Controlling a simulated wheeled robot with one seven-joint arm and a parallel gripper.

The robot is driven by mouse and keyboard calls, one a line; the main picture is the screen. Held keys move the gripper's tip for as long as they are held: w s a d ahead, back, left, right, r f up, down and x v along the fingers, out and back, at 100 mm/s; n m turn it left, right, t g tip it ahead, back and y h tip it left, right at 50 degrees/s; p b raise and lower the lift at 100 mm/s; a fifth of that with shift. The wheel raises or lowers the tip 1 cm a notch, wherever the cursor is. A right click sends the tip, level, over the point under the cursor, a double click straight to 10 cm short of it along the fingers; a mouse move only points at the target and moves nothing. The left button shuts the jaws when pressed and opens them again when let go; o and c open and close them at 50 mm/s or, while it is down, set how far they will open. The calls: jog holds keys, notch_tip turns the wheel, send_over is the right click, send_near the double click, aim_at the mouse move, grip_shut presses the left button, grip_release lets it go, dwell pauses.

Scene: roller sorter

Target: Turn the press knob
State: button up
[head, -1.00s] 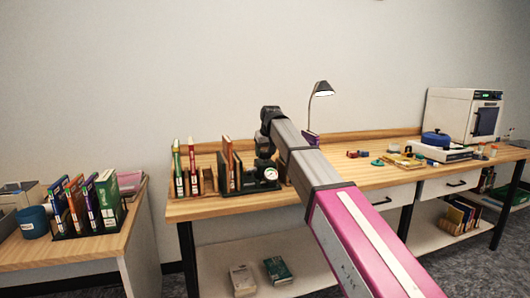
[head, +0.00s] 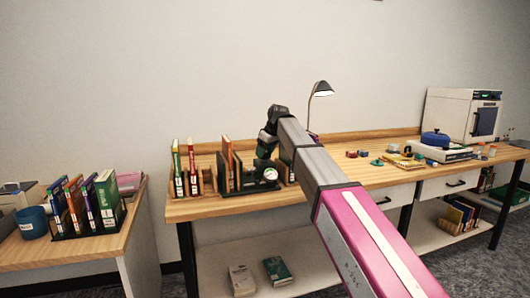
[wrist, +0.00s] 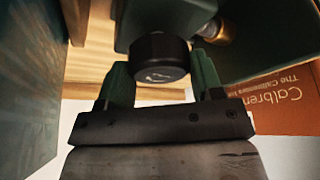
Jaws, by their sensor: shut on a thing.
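The black round press knob (wrist: 160,55) sits in the middle of the wrist view, on the dark green body of the press (wrist: 135,18). The two green fingers of my gripper (wrist: 163,80) are on either side of the knob, and my gripper is shut on it. In the head view, the press (head: 262,184) stands on the wooden bench and shows a white round dial. My gripper (head: 266,153) points down just above it; the knob is hidden there.
Upright books (head: 186,167) stand close left of the press. An orange book (wrist: 285,97) lies right of the knob in the wrist view. A desk lamp (head: 323,90) stands behind my arm. The bench's front left (head: 210,208) is clear.

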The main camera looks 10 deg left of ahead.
dwell(0.3)
jog(key=o, duration=0.9)
jog(key=v, duration=1)
jog(key=shift+s+d+r, duration=0.1)
jog(key=shift+r, duration=0.25)
